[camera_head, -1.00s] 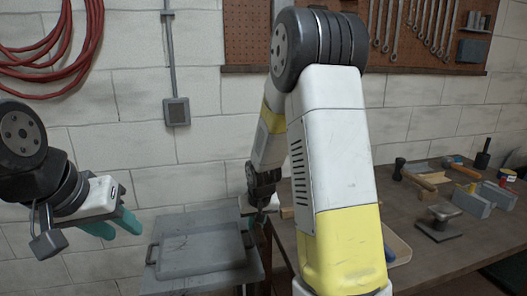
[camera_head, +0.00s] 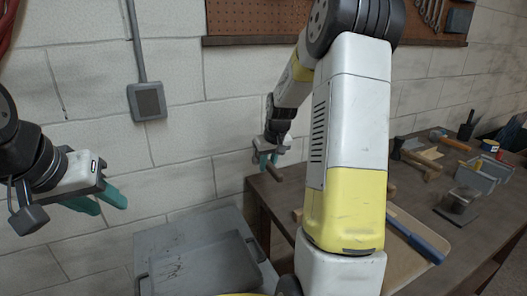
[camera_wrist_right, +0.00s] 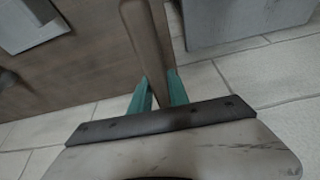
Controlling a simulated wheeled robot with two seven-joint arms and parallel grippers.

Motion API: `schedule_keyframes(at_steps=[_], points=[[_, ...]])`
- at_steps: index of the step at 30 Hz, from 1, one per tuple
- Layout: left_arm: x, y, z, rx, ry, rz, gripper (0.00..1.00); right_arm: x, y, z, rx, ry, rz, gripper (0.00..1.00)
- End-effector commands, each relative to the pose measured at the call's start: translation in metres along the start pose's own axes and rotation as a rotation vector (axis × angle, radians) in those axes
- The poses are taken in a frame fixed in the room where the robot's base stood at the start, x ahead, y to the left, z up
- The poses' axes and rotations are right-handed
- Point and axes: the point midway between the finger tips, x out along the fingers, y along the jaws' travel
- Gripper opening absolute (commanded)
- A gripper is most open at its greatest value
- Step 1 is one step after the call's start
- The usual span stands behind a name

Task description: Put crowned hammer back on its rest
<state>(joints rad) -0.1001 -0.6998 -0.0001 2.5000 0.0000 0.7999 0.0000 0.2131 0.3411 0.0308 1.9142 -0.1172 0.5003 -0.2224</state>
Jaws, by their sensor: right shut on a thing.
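My right gripper (camera_head: 265,160) is in front of the wall, above the bench's left end. It is shut on a wooden handle (camera_wrist_right: 150,45), which stands out between the teal fingers in the right wrist view. A short brown part of this handle (camera_head: 274,173) shows in the head view. I cannot see a hammer head on it, so I cannot tell whether it is the crowned hammer. My left gripper (camera_head: 100,202) is open and empty at the left, away from the bench. I cannot make out the rest for certain.
A grey cart (camera_head: 205,250) stands left of the bench.

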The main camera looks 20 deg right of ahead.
Motion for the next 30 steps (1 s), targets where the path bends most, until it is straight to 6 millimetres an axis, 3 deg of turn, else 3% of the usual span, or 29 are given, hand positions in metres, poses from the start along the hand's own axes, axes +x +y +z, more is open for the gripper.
schedule_keyframes(at_steps=[1,3,9,20,30], points=[[0.000,0.000,0.000,0.000,0.000,0.000,0.36,-0.009,0.016,-0.006,0.001,0.008,-0.001,0.00],[0.000,0.000,0.000,0.000,0.000,0.000,0.36,-0.017,0.029,-0.011,-0.014,0.012,-0.007,0.00],[0.000,0.000,0.000,0.000,0.000,0.000,0.36,-0.030,0.046,-0.017,-0.035,0.016,-0.017,0.00],[0.000,0.000,0.000,0.000,0.000,0.000,0.36,-0.032,0.047,-0.017,-0.039,0.018,-0.017,0.00],[0.000,0.000,0.000,0.000,0.000,0.000,0.36,-0.006,0.046,-0.006,-0.039,0.015,-0.019,0.00]])
